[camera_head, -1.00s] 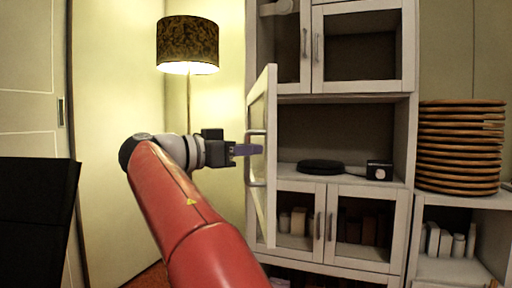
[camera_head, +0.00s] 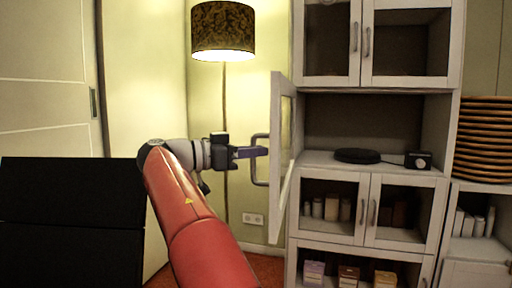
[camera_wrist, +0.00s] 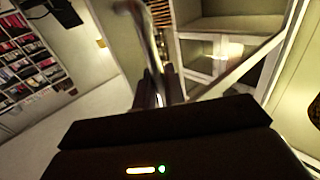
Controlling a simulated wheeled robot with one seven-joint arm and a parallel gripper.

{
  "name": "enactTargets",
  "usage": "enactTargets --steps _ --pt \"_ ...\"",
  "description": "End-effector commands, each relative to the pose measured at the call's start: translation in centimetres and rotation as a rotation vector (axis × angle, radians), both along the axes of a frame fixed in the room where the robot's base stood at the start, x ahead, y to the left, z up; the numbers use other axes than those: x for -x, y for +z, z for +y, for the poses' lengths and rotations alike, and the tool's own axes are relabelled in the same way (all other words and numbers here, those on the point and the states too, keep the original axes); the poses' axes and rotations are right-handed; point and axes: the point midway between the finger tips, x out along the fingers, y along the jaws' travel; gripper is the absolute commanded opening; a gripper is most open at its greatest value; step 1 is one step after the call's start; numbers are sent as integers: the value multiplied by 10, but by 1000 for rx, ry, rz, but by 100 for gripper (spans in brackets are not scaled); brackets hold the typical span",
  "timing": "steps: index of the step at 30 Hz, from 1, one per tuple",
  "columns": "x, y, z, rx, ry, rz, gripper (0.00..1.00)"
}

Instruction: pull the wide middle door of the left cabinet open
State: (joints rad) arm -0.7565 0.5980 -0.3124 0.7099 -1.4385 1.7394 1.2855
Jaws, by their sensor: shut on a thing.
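The wide middle door (camera_head: 281,160) of the left cabinet (camera_head: 297,130) stands swung out, seen nearly edge-on in the head view. Its grey bar handle (camera_head: 257,160) is on the face toward my arm. My gripper (camera_head: 262,152) is at the handle from the left, its fingers shut on the bar. In the wrist view the handle (camera_wrist: 150,45) runs down to the fingertips, which are mostly hidden behind the dark gripper body. The opened middle compartment (camera_head: 380,125) holds a black round disc (camera_head: 358,156) and a small black box (camera_head: 418,160).
Glass doors with handles are above (camera_head: 410,40) and below (camera_head: 401,212) the compartment. A floor lamp (camera_head: 223,32) stands behind my arm. A stack of round brown plates (camera_head: 484,140) is at the right. A black panel (camera_head: 70,222) is at lower left.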

Motion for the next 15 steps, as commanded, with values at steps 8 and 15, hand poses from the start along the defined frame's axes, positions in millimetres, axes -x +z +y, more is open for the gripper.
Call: enactTargets --steps 8,15 --pt "-1 0 0 0 -7 -1 0" --pt "-1 1 0 0 -7 -1 14"
